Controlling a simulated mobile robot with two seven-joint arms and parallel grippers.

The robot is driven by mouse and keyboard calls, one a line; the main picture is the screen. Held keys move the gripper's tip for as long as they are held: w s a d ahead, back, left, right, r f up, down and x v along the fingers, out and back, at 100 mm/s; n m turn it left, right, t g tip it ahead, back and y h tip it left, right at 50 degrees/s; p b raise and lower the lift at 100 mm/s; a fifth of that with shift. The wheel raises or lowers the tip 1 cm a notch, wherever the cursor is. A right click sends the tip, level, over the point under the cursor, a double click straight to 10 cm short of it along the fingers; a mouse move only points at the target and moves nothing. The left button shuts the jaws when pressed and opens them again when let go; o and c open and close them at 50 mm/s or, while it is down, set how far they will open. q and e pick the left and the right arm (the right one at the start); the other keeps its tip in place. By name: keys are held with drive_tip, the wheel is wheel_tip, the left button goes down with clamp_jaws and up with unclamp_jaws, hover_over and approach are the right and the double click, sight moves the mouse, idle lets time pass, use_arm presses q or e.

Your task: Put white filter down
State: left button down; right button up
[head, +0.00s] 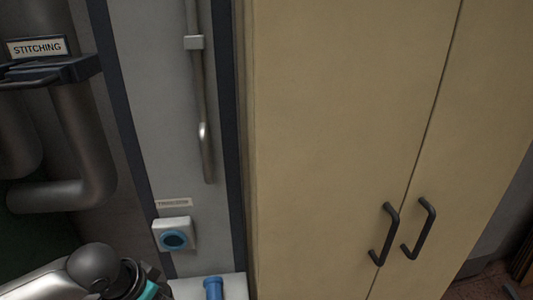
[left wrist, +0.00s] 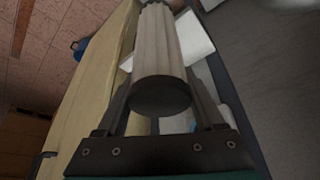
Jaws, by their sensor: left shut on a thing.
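In the left wrist view the white filter (left wrist: 158,50) is a pale, pleated cylinder with a dark round end cap facing the camera. My left gripper (left wrist: 161,82) is shut on it, with one finger on each side. In the head view only my left arm and wrist (head: 140,283) show at the bottom left. The fingers and the filter are out of that view. My right gripper is in neither view.
A white surface (head: 235,285) with a blue cylinder (head: 213,289) stands at the bottom of the head view. Above it are a white box with a blue round front (head: 174,238) and a grey pipe (head: 206,150). A tan cabinet (head: 335,130) with dark handles fills the right.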

use_arm(q)
drive_tip(key=w+d+r+n+y+b, duration=0.1)
drive_tip(key=w+d+r+n+b, duration=0.2)
drive_tip(key=d+r+b, duration=0.4)
drive_tip(key=shift+w+d+r+n+y, duration=0.4)
drive_tip(key=shift+d+r+n, duration=0.3)
drive_tip(key=shift+r, duration=0.5)
drive_tip(key=shift+s+f, duration=0.1)
drive_tip(key=shift+f, duration=0.1)
